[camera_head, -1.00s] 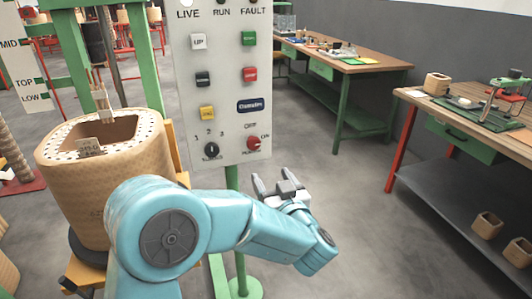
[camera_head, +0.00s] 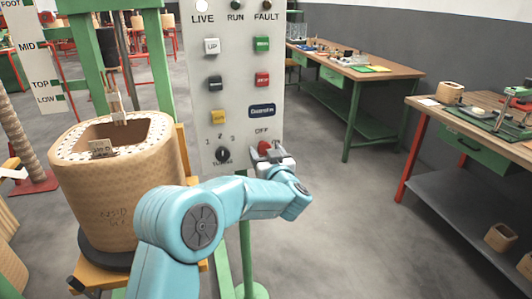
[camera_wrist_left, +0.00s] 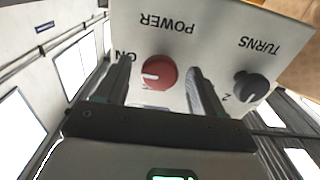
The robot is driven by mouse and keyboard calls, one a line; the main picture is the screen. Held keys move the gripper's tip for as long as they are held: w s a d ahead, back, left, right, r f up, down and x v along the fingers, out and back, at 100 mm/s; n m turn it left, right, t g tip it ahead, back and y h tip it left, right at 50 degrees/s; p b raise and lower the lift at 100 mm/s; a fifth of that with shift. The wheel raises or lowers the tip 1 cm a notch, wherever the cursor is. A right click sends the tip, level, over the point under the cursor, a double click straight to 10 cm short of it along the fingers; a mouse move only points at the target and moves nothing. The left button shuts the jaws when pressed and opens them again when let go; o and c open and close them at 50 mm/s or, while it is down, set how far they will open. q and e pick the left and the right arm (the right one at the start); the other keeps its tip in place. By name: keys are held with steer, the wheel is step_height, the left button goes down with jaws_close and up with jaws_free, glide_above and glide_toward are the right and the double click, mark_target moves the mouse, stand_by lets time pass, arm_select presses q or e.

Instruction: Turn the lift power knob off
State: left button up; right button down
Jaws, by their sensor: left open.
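The red power knob (camera_head: 264,147) sits at the lower right of the white control panel (camera_head: 236,100), mostly behind my gripper in the head view. In the left wrist view the red knob (camera_wrist_left: 159,73) shows upside down, its white mark pointing towards the "ON" label. My left gripper (camera_head: 268,158) is open in front of the panel. In the wrist view its two fingers (camera_wrist_left: 158,88) stand on either side of the red knob, with gaps; I cannot tell how deep they reach. My right gripper is not in view.
The black turns knob (camera_head: 222,155) is close beside the red knob and also shows in the wrist view (camera_wrist_left: 250,85). A large wound coil (camera_head: 125,190) stands at the left. Workbenches (camera_head: 350,68) are at the right; the floor between is clear.

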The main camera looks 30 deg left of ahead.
arm_select(q)
steer(key=shift+w+a, duration=0.15)
steer(key=shift+a, duration=0.05)
steer(key=shift+c, duration=0.3)
steer(key=c, duration=1)
steer(key=shift+o, duration=0.2)
